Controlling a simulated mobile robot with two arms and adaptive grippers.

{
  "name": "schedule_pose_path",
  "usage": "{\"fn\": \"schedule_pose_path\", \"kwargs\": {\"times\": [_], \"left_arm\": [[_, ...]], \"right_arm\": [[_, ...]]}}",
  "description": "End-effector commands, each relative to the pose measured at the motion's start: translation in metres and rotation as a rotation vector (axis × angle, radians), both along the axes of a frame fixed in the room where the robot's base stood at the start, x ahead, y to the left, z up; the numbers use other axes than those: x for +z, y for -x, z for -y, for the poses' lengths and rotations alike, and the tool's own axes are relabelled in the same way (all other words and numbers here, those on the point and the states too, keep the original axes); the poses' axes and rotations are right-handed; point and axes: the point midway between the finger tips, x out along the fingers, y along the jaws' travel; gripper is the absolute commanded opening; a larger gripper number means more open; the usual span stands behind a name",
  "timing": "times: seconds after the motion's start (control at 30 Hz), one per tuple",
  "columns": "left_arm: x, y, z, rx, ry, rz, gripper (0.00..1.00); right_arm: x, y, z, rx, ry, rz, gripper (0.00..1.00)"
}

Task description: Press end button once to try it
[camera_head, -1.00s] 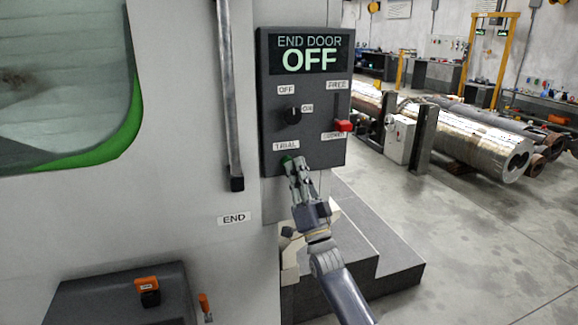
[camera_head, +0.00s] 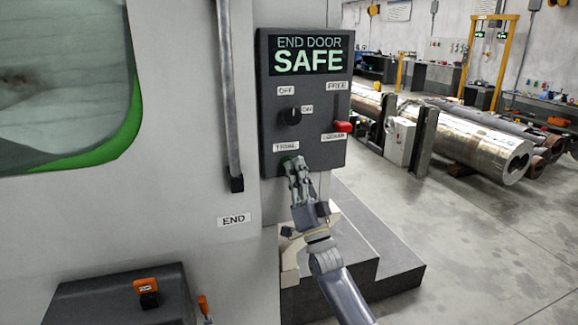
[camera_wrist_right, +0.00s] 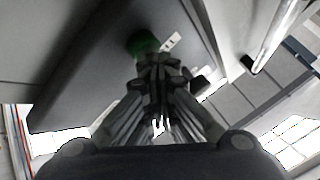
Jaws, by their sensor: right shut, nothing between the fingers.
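The dark control panel (camera_head: 318,135) is on the machine wall in the head view, with its display (camera_head: 308,54) reading "END DOOR SAFE". The green button (camera_head: 287,160) sits under the "TRIAL" label, partly hidden by my right gripper (camera_head: 295,166). In the right wrist view, the green button (camera_wrist_right: 142,43) is just beyond the closed fingertips (camera_wrist_right: 160,72). The fingertips are at or very near the button; I cannot tell whether they touch it. My right gripper is shut and empty. My left gripper is not seen.
The panel also carries a black knob (camera_head: 290,117) and a red slider (camera_head: 343,127) by the lower label. A vertical door handle (camera_head: 227,100) hangs left of the panel. Dark steps (camera_head: 375,255) stand below. Open floor lies at right, with metal barrels (camera_head: 470,145) beyond.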

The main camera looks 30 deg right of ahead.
Motion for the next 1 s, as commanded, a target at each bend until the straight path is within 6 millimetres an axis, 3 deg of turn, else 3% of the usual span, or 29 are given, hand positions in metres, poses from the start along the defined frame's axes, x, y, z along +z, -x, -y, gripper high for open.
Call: {"fn": "schedule_pose_path", "kwargs": {"times": [0.33, 0.73, 1.0], "left_arm": [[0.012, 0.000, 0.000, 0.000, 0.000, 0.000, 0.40], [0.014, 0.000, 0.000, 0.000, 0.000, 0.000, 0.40], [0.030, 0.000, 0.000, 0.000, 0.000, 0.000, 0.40]], "right_arm": [[0.000, 0.017, -0.005, 0.000, -0.001, -0.003, 0.00], [-0.001, 0.021, -0.005, 0.000, -0.002, -0.002, 0.00], [0.001, 0.046, -0.011, 0.000, -0.002, -0.002, 0.00]]}}
